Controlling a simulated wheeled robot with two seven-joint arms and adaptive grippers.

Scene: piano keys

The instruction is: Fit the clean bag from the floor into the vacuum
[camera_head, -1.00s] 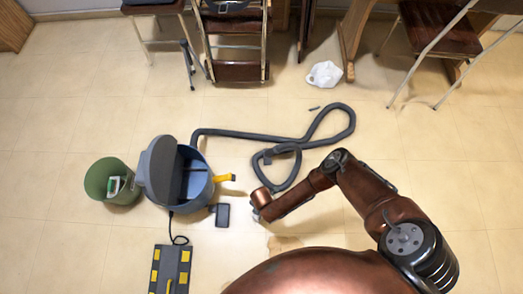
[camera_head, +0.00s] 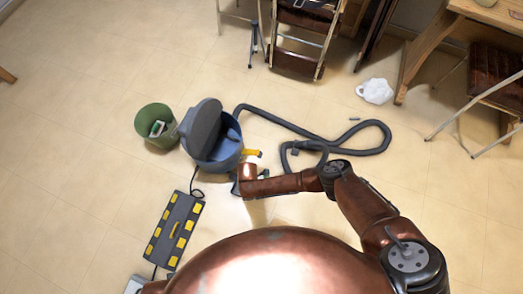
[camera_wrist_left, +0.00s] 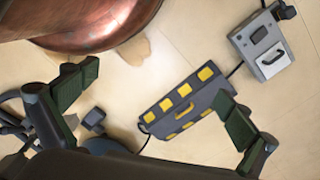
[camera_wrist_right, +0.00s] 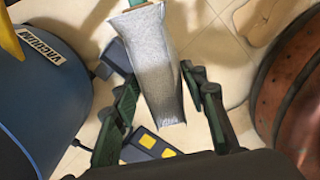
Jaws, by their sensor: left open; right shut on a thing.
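The vacuum (camera_head: 222,157) is a blue drum on the floor with its grey lid (camera_head: 203,124) standing open. Its blue side with a VACUUM label also shows in the right wrist view (camera_wrist_right: 35,95). My right gripper (camera_wrist_right: 160,82) is shut on a pale grey bag (camera_wrist_right: 157,55) with a teal end, held beside the vacuum. In the head view the bag is hidden behind my arm. My left gripper (camera_wrist_left: 156,88) is open and empty above the floor; it is not seen in the head view.
A green bin (camera_head: 154,122) with something white and green inside stands left of the vacuum. A grey hose (camera_head: 340,145) loops to the right.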

